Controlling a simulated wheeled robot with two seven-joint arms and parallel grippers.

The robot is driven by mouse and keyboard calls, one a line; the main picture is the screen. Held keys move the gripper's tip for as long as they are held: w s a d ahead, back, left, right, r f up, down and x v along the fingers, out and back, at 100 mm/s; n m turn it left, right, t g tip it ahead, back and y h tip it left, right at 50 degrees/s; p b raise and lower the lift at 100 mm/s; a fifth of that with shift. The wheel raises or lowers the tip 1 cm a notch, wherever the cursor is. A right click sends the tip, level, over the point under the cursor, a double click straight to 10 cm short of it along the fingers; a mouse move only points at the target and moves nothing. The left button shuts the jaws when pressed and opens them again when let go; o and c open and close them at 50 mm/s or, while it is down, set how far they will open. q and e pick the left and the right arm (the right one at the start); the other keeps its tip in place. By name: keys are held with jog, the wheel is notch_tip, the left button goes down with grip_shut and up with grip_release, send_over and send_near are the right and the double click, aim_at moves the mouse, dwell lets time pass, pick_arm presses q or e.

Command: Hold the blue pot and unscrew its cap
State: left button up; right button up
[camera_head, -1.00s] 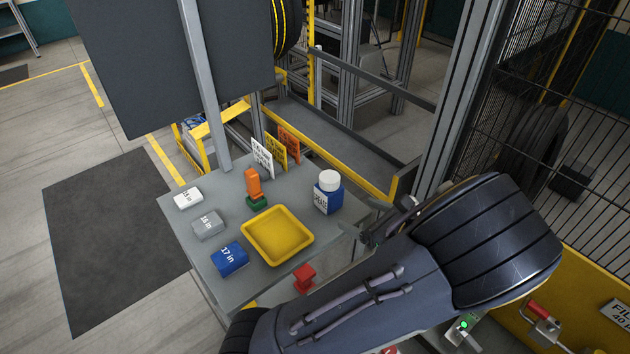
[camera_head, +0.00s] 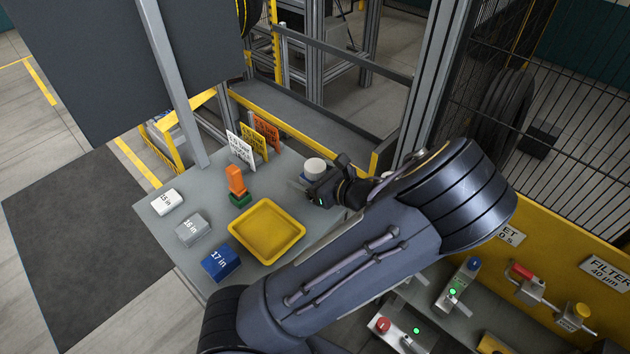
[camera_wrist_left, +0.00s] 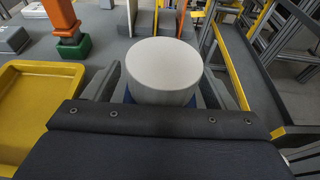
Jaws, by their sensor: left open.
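The blue pot with its white cap (camera_head: 315,167) stands upright on the grey table, at its right side. My left gripper (camera_head: 308,187) is at the pot and hides most of its blue body in the head view. In the left wrist view the round white cap (camera_wrist_left: 165,68) fills the middle, with a little blue showing below it. The open fingers stand one on each side of the pot; I cannot tell whether they touch it. My right gripper is in neither view.
A yellow tray (camera_head: 290,237) lies left of the gripper. An orange and green piece (camera_head: 237,183), a blue 17 in block (camera_head: 220,262), a grey block (camera_head: 191,229) and a white block (camera_head: 167,202) stand on the table. Several upright cards (camera_head: 240,150) are behind.

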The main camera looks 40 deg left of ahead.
aim_at(320, 169)
pick_arm(q)
jog(key=c, duration=1.3)
jog(key=shift+o, duration=0.2)
jog(key=shift+r, duration=0.55)
notch_tip(320, 169, up, 3)
jog(key=shift+s+d+f, duration=0.1)
jog(key=shift+d+f, duration=0.05)
jog(key=shift+f, duration=0.05)
jog(key=s+d+r, duration=0.1)
jog(key=d+r, duration=0.1)
jog(key=r, duration=0.1)
jog(key=s+d+r+p, duration=0.1)
jog(key=r, duration=0.1)
jog(key=shift+s+d, duration=0.2)
jog(key=shift+s, duration=0.15)
jog(key=s+d+r, duration=0.4)
jog(key=s+d, duration=0.2)
jog(key=d, duration=0.1)
jog(key=shift+r+p, duration=0.15)
jog(key=shift+p, duration=0.25)
